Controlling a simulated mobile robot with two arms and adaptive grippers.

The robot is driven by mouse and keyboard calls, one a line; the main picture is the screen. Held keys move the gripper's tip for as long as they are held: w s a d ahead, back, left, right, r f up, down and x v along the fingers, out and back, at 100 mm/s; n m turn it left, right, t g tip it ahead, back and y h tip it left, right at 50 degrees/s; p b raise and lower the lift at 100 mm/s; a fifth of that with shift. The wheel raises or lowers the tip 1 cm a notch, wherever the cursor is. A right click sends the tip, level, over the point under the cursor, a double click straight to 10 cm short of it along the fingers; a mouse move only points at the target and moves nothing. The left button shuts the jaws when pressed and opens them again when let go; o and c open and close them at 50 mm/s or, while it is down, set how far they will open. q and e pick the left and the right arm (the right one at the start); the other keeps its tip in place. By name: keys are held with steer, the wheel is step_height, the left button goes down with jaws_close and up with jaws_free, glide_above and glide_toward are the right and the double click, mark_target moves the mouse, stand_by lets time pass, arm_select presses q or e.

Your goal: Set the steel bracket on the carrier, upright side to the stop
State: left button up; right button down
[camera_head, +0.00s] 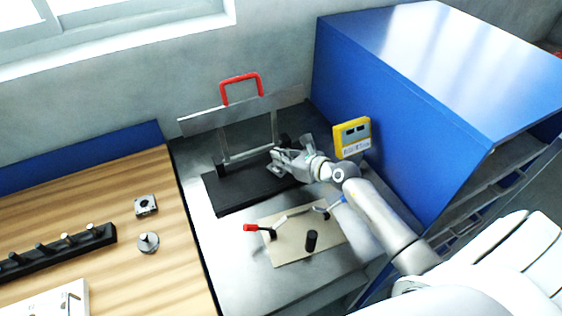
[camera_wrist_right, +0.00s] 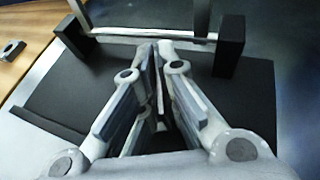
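My right gripper (camera_head: 276,158) is low over the rear right part of a black base plate (camera_head: 228,196). In the wrist view its fingers (camera_wrist_right: 156,48) are nearly together, tips by a steel crossbar (camera_wrist_right: 118,35) between two black blocks (camera_wrist_right: 230,46). A thin pale strip shows between the fingers; I cannot tell whether it is a held part. I cannot make out a steel bracket for certain. A beige plate (camera_head: 290,254) with a red-handled clamp (camera_head: 251,228) and a black post (camera_head: 312,240) lies in front. I cannot tell which piece is the carrier. My left gripper is out of view.
A red handle (camera_head: 241,76) rises above a grey panel behind the black plate. A blue cabinet (camera_head: 390,120) with a yellow box (camera_head: 351,137) stands right. The wooden table (camera_head: 110,190) holds a square part (camera_head: 146,204), a round part (camera_head: 148,243) and a black peg rail (camera_head: 60,250).

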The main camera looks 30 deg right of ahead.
steer(key=shift+f, duration=0.85)
steer(key=shift+f, duration=0.15)
steer(key=c, duration=1.6)
jaws_free()
steer(key=shift+c, duration=0.2)
